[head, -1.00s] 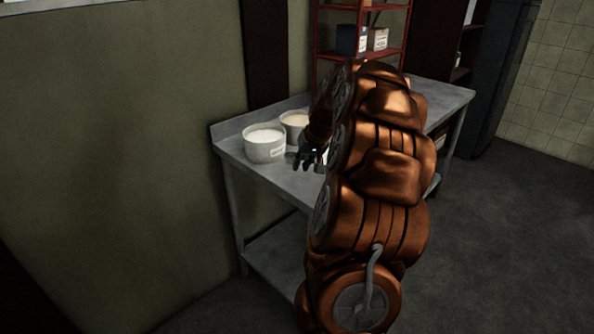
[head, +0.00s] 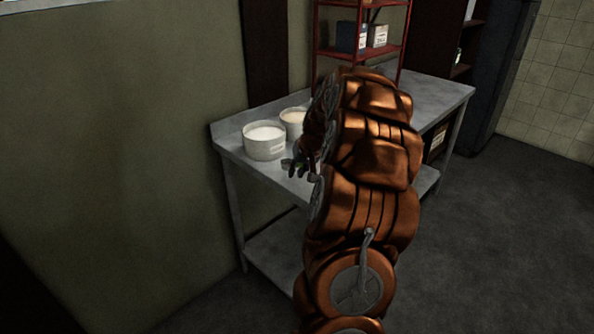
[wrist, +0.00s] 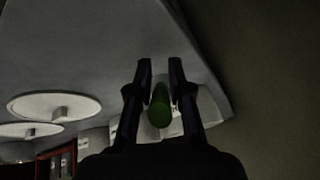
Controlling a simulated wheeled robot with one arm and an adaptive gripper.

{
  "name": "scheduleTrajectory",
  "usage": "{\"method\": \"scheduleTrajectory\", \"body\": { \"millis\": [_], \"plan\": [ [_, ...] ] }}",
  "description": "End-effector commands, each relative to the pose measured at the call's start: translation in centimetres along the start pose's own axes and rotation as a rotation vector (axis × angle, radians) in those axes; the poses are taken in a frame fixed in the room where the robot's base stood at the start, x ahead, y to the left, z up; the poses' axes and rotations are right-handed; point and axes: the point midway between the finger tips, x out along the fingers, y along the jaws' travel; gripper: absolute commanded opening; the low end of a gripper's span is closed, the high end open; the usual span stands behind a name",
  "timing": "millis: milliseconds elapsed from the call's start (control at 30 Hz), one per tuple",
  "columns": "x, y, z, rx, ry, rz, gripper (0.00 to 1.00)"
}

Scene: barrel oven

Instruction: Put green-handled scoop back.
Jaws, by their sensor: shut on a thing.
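My gripper (wrist: 160,68) is shut on the green-handled scoop. The scoop's green handle (wrist: 158,108) shows end-on between the two dark fingers in the wrist view. The scoop's bowl is not clear behind the fingers. In the head view my gripper (head: 299,168) is small and dark, over the left part of the metal table (head: 270,178), just in front of two white tubs. The nearer tub (head: 265,148) holds white contents. The farther tub (head: 293,117) holds cream-coloured contents and is partly hidden by my arm.
A red shelf rack (head: 360,50) with boxes stands behind the table. Two pale round discs (wrist: 53,106) with small knobs show at the left of the wrist view. An olive wall (head: 120,130) stands beside the table. My arm hides the table's middle.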

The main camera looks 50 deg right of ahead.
Motion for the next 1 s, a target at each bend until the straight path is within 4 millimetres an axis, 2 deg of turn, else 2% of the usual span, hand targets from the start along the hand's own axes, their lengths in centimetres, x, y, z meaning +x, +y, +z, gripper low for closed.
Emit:
{"method": "scheduleTrajectory", "body": {
  "millis": [33, 267, 667, 767, 1000],
  "plan": [
    [0.0, 0.0, 0.0, 0.000, 0.000, 0.000, 0.22],
    [0.0, 0.0, 0.0, 0.000, 0.000, 0.000, 0.44],
    [-0.5, -0.1, -0.2, -0.001, 0.002, 0.001, 0.44],
    [-1.7, 0.0, -0.2, 0.000, 0.006, 0.001, 0.44],
    [-6.1, 0.0, -0.1, -0.001, 0.004, 0.001, 0.44]
  ]
}}
